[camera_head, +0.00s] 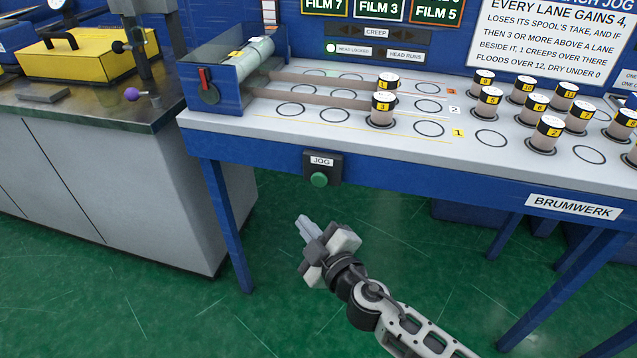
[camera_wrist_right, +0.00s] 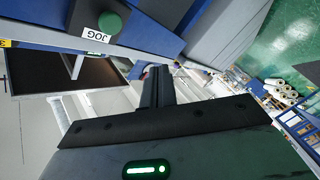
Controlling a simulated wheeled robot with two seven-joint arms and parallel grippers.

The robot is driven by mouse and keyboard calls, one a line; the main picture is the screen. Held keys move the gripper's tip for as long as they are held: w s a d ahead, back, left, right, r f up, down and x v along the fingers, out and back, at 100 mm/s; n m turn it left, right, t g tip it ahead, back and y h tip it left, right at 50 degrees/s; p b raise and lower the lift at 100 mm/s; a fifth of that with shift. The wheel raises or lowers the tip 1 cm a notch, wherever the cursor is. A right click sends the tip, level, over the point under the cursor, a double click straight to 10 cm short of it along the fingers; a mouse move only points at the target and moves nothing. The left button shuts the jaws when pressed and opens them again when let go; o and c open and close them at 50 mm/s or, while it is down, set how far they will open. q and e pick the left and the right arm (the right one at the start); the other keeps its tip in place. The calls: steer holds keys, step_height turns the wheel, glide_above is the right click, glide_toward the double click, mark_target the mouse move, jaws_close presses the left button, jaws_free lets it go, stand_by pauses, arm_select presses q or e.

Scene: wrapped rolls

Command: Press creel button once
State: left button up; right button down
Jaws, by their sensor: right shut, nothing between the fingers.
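A green round button (camera_head: 319,180) sits in a dark box labelled JOG (camera_head: 322,161) on the blue front of the white-topped bench (camera_head: 360,160). I see no label reading creel. The button also shows in the right wrist view (camera_wrist_right: 109,23), at the top left. My right gripper (camera_head: 303,222) is shut and empty, below the button in the head view and apart from it. Its closed fingers (camera_wrist_right: 158,75) show in the right wrist view. My left gripper is not in view.
Labelled rolls (camera_head: 382,110) stand on the bench, with empty marked rings (camera_head: 429,128) among them. A blue trough (camera_head: 228,75) holds a wrapped roll at the bench's left end. A grey cabinet (camera_head: 90,180) stands left. Green floor (camera_head: 170,310) is open below.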

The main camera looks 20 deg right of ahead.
mark_target(315, 181)
steer(key=shift+w, duration=0.2)
steer(key=w+d, duration=0.5)
steer(key=w, duration=0.2)
stand_by(0.5)
steer(key=shift+w+b, duration=0.1)
steer(key=shift+b, duration=0.2)
stand_by(1.6)
steer(key=shift+w+d, duration=0.2)
steer(key=shift+w, duration=0.1)
steer(key=shift+w+d+r, duration=0.1)
steer(key=shift+w+d, duration=0.45)
steer(key=shift+w, duration=0.2)
stand_by(1.1)
steer(key=shift+s+a, duration=0.1)
steer(key=shift+s, duration=0.05)
steer(key=shift+s+a, duration=0.65)
steer(key=shift+s, duration=0.35)
steer(key=shift+s+a, duration=0.7)
steer(key=shift+s, duration=0.35)
steer(key=shift+s+a, duration=0.7)
steer(key=shift+s, duration=0.3)
